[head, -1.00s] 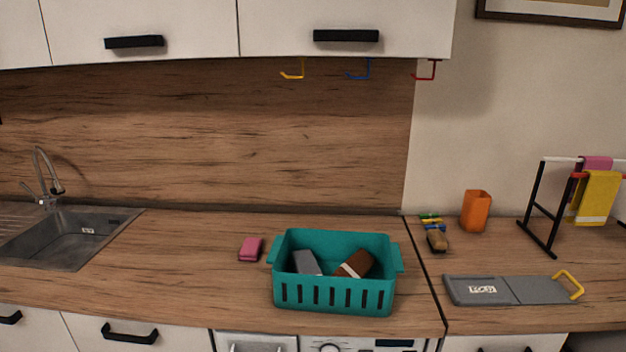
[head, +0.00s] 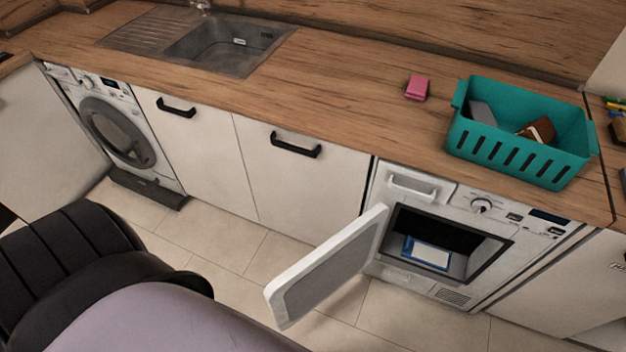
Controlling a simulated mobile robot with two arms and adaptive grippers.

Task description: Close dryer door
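The dryer (head: 385,267) is the white machine under the counter at the right of the head view. Its door (head: 330,266) stands wide open, hinged on the left side of the opening and swung out into the room. Inside the dark drum opening I see a blue and white item (head: 427,253). Neither of my grippers shows in the head view. A dark ribbed part and a pale lilac part at the lower left look like my own body.
A teal basket (head: 515,159) with items in it and a pink sponge (head: 417,88) stand on the wooden counter (head: 340,92) above. A sink (head: 215,50) is further left. A washing machine (head: 118,130) with a round door stands at the left. The tiled floor (head: 235,265) before the cabinets is clear.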

